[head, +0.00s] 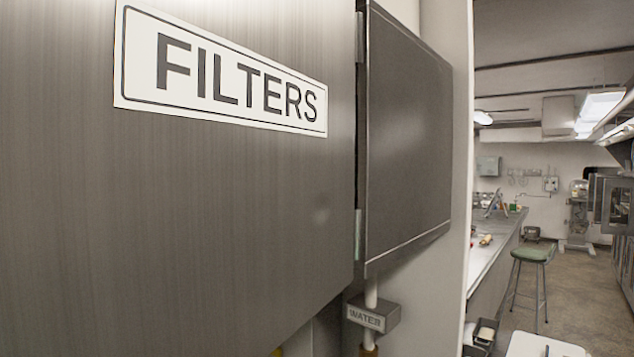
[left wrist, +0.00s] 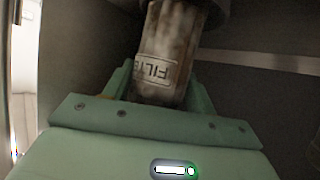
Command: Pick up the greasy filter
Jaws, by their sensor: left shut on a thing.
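The greasy filter (left wrist: 174,42) is a brown, stained cylinder with a pale label whose letters appear upside down in the left wrist view. My left gripper (left wrist: 160,88) has green fingers, one on each side of the filter's near end, and is shut on it. The filter's far end meets or lies close to a dark round fitting (left wrist: 209,12) at the top edge; I cannot tell whether they are joined. The head view shows neither the filter nor a gripper. My right gripper is in no view.
A metal panel (head: 180,230) with a FILTERS sign (head: 225,80) fills the left of the head view. A hinged door (head: 405,140) adjoins it. Below is a WATER box (head: 372,314) on a pipe. A counter (head: 492,262), a green stool (head: 531,256) and open floor lie at right.

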